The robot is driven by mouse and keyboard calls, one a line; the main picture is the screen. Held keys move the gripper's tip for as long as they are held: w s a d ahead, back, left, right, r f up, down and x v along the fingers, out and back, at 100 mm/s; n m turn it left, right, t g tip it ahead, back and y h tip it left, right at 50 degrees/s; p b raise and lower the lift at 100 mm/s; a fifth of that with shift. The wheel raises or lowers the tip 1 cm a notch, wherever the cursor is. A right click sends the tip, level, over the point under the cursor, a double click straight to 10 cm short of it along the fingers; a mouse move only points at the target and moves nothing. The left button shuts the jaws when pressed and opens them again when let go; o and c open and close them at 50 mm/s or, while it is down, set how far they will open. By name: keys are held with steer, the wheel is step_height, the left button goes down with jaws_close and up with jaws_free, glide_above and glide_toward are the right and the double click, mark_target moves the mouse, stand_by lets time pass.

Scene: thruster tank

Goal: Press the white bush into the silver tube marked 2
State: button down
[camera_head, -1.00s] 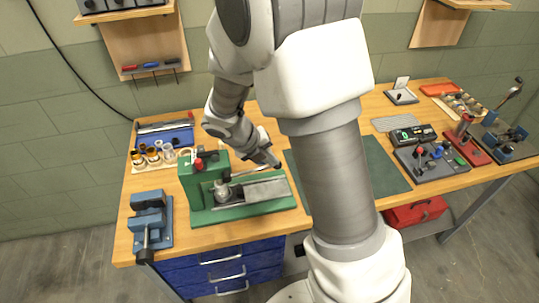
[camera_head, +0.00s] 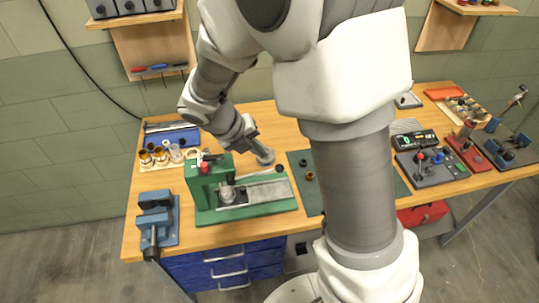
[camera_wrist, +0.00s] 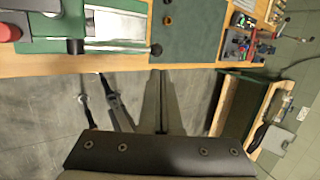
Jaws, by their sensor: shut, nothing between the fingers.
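A green press (camera_head: 207,188) with a red knob (camera_head: 204,167) stands on the bench. I cannot make out the white bush or a number 2.
A wooden rack (camera_head: 160,163) with amber and clear cylinders stands at the back left. A blue vise (camera_head: 155,220) is at the front left. Two small rings lie on the dark green mat (camera_head: 308,195). Fixtures stand on the right of the bench.

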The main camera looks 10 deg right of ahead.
steer(key=w+v, duration=0.1)
steer(key=v, duration=0.3)
step_height(320, 180, up, 3)
steer(key=n+y+b, duration=0.6)
steer(key=n+b, duration=0.6)
steer(key=n, duration=2.3)
glide_above(279, 166)
steer(key=s, duration=0.1)
steer(key=x, duration=0.8)
steer(key=s+x, duration=0.1)
steer(key=x, duration=0.3)
steer(key=shift+s+a+f, duration=0.1)
steer(key=shift+s+f, duration=0.15)
steer(key=shift+f, duration=0.6)
